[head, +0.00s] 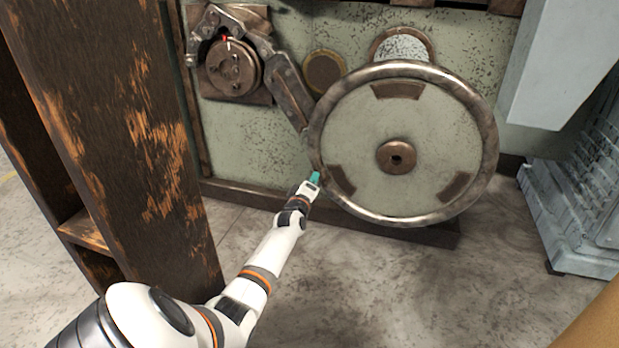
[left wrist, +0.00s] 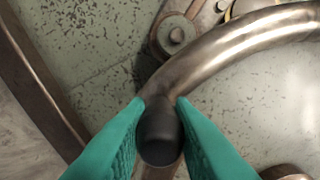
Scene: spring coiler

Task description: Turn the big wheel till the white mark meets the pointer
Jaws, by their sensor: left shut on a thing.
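The big wheel (head: 432,130) is a pale green disc with a worn metal rim and a brown hub, upright on the machine's front. The rim also crosses the left wrist view (left wrist: 225,48). My left gripper (head: 314,179) is at the wheel's lower left rim. In the left wrist view its teal fingers (left wrist: 160,140) are closed around a dark knob (left wrist: 160,132) on the rim. A small red pointer (head: 224,38) sits above a small round brown plate (head: 232,68) at upper left. A tiny pale spot shows by the pointer; I cannot tell if it is the white mark. My right gripper is out of view.
A rusty brown upright post (head: 125,130) stands close on the left of my arm. A linkage arm (head: 290,88) runs from the small plate to the wheel. A grey ribbed unit (head: 575,220) stands at right. The floor (head: 400,285) before the wheel is clear.

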